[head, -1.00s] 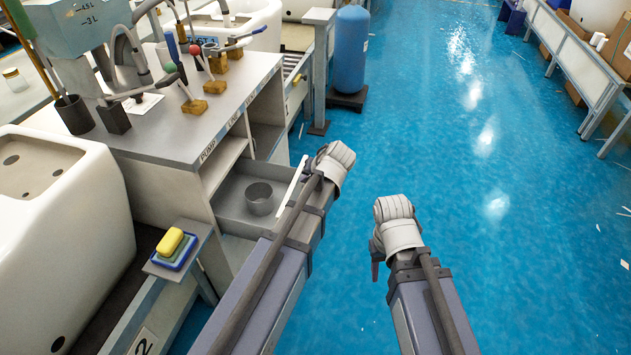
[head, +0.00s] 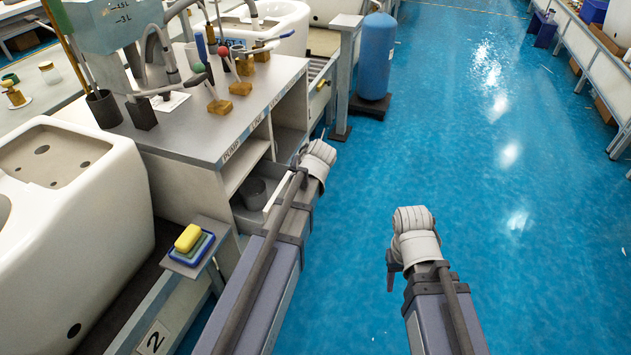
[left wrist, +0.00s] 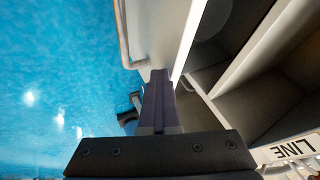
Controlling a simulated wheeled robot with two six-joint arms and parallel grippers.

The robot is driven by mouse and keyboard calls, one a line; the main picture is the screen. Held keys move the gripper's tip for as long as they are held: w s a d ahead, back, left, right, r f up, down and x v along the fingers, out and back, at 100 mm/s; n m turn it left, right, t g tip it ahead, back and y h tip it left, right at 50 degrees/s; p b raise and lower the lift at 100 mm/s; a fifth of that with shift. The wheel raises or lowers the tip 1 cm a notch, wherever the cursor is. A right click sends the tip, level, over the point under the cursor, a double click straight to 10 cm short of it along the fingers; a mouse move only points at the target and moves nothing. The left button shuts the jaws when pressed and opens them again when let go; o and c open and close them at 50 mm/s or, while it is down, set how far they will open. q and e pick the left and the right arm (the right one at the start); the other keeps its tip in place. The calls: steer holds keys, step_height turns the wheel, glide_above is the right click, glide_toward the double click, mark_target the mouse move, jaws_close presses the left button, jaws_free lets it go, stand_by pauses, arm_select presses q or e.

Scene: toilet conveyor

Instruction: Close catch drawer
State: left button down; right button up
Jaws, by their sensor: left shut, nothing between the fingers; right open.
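The catch drawer (head: 243,217) is the grey drawer low in the workbench cabinet, partly pulled out, with a grey metal cup (head: 255,192) inside. Its pale front panel shows in the left wrist view (left wrist: 160,35), with a bar handle (left wrist: 124,38) on the outer side. My left gripper (head: 297,163) is at the drawer front. In the left wrist view its fingers (left wrist: 158,98) are shut and empty, close against the panel; exact contact is unclear. My right gripper (head: 391,274) is open and empty over the floor, away from the drawer.
The cabinet (head: 190,185) has open shelves above the drawer and levers on top. A blue tank (head: 376,55) stands beyond. Blue floor at right is clear.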

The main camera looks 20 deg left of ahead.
arm_select(q)
steer(key=a, duration=1)
steer(key=shift+w+a, duration=0.2)
steer(key=shift+a, duration=0.1)
